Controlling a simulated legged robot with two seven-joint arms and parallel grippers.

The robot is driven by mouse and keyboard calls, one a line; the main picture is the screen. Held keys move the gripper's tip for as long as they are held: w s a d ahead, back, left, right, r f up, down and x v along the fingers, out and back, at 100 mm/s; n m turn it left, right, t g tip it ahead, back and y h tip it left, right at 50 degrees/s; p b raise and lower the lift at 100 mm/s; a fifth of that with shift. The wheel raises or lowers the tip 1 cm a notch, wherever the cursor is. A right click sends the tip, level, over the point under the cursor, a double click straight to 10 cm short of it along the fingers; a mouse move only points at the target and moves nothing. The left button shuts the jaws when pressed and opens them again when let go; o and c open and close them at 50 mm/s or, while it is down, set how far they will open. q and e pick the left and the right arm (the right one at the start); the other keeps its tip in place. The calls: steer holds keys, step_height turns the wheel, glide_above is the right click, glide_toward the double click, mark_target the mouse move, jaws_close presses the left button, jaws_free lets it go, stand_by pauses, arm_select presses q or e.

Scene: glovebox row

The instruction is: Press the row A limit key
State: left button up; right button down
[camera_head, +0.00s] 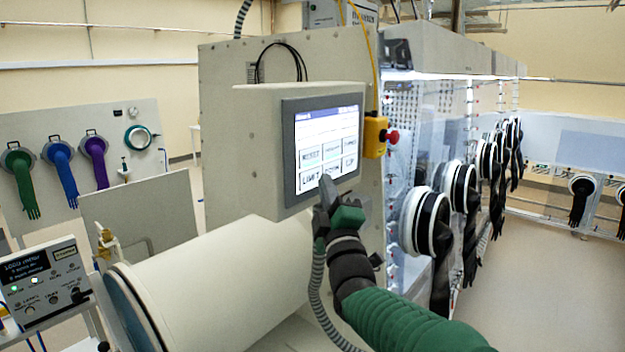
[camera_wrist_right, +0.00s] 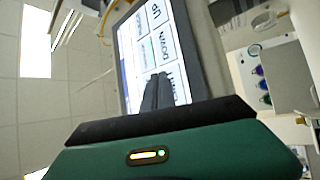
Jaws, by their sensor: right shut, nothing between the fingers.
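The touch screen (camera_head: 328,127) sits on a cream box, with two rows of white keys on it. The limit key (camera_head: 311,179) is at the lower left of the screen; in the right wrist view its lettering (camera_wrist_right: 178,88) shows sideways beside my fingers. My right gripper (camera_head: 326,182) is shut and empty, its dark fingertips at the lower part of the screen, just right of the limit key's label. The fingers also show in the right wrist view (camera_wrist_right: 158,82), overlapping the key area. I cannot tell whether they touch the glass. My left gripper is not in view.
A yellow box with a red button (camera_head: 391,136) is fixed right of the screen. Black glove ports (camera_head: 432,221) line the glovebox on the right. A large cream cylinder (camera_head: 215,280) lies below the screen. A small meter (camera_head: 40,282) stands at left.

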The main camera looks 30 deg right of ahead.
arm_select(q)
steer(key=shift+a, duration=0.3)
arm_select(e)
steer(key=shift+a, duration=0.4)
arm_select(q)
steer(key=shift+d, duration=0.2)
arm_select(e)
steer(key=shift+d, duration=0.25)
steer(key=shift+w+a, duration=0.15)
steer(key=shift+w, duration=0.1)
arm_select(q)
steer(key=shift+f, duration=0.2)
arm_select(e)
steer(key=shift+w+a+r, duration=0.1)
steer(key=shift+a, duration=0.05)
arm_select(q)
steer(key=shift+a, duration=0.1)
